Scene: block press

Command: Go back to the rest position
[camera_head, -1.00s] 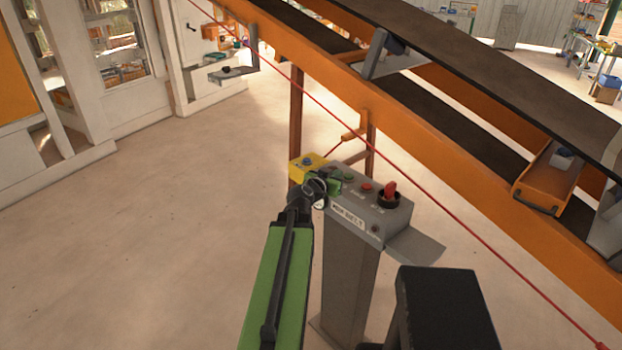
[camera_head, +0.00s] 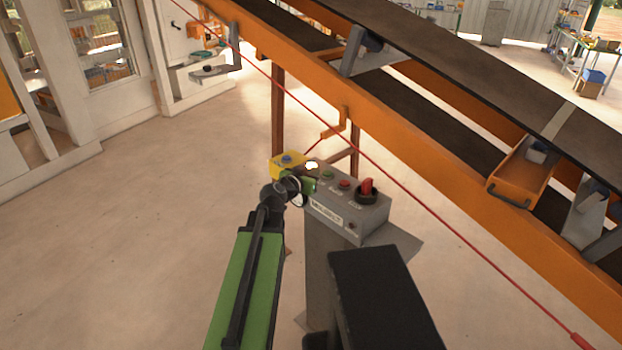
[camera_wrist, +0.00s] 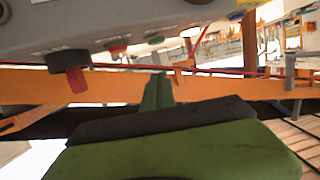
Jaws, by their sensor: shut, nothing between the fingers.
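My gripper (camera_head: 306,187) is at the left end of a grey control box (camera_head: 346,205) on a grey post. Its green fingers are closed together and hold nothing. In the wrist view the fingers (camera_wrist: 158,92) point toward the orange frame, with the box (camera_wrist: 130,22) across the top of the picture. The box carries a white lit button (camera_head: 311,165), a green button (camera_head: 327,175), a red button (camera_head: 344,184) and a red rotary switch (camera_head: 367,188). The fingers look apart from the buttons.
An orange conveyor frame (camera_head: 400,157) with a dark belt (camera_head: 478,68) runs behind the box. A red pull cord (camera_head: 455,235) stretches along it. A small shelf (camera_head: 213,70) is on the far left wall. The floor (camera_head: 130,240) at left is clear.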

